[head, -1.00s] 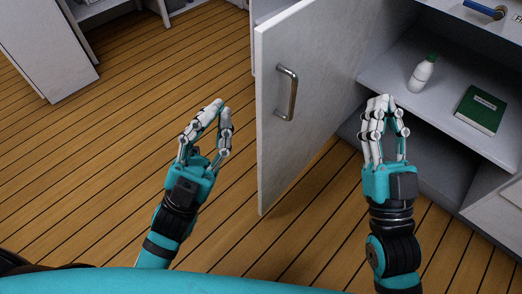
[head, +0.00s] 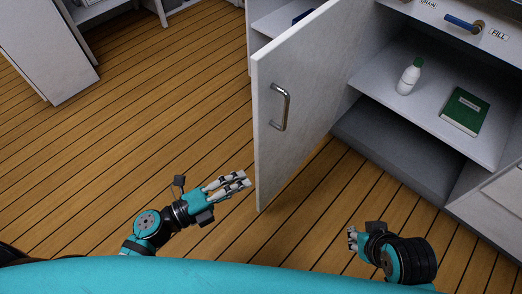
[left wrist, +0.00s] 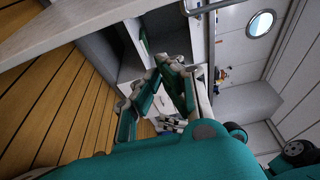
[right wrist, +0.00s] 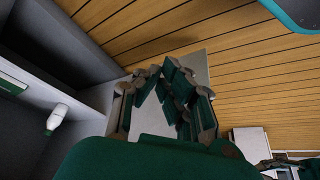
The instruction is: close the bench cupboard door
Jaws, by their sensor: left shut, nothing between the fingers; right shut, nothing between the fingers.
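My right gripper (head: 352,238) is shut and empty, low in front of the cupboard opening, right of the door. The fingers also show in the left wrist view (left wrist: 180,65) and the right wrist view (right wrist: 165,70).
A bench top with a blue-handled valve (head: 463,24) is above. The plank floor (head: 150,110) left of the door is clear.

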